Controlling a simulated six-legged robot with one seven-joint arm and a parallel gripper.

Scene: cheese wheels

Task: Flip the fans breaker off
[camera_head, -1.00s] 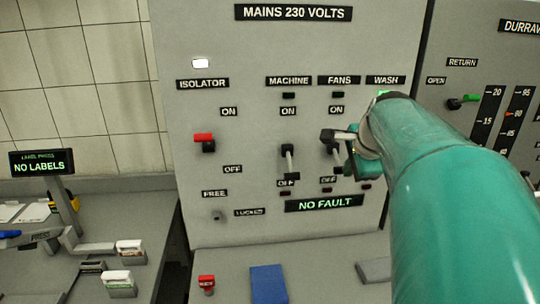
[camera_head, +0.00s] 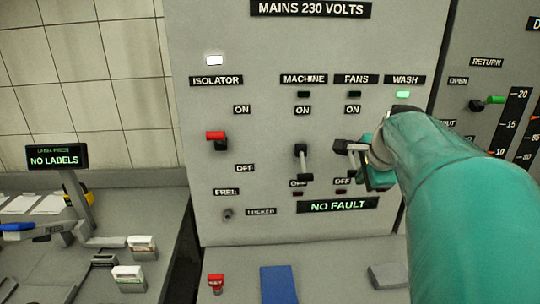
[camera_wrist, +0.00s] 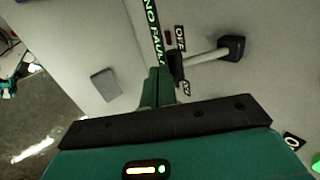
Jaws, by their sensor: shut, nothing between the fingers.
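The breaker panel (camera_head: 225,120) has a FANS label (camera_head: 356,79). Under it the fans lever (camera_head: 354,163) shows as a pale shaft slanting down toward OFF, partly covered by my gripper. My gripper (camera_head: 346,147) is shut and empty, at or right beside this lever; contact cannot be told. The lamp under FANS (camera_head: 353,94) is dark. In the wrist view my shut green fingers (camera_wrist: 157,88) are close to a black knob on a pale lever (camera_wrist: 207,55); which breaker this is cannot be told surely.
The machine lever (camera_head: 303,161) points down just left of my gripper. The red isolator handle (camera_head: 216,136) is further left. The wash lamp (camera_head: 403,95) is lit green. A NO FAULT display (camera_head: 338,205) is below. A blue block (camera_head: 278,284) and grey block (camera_head: 388,276) lie on the counter.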

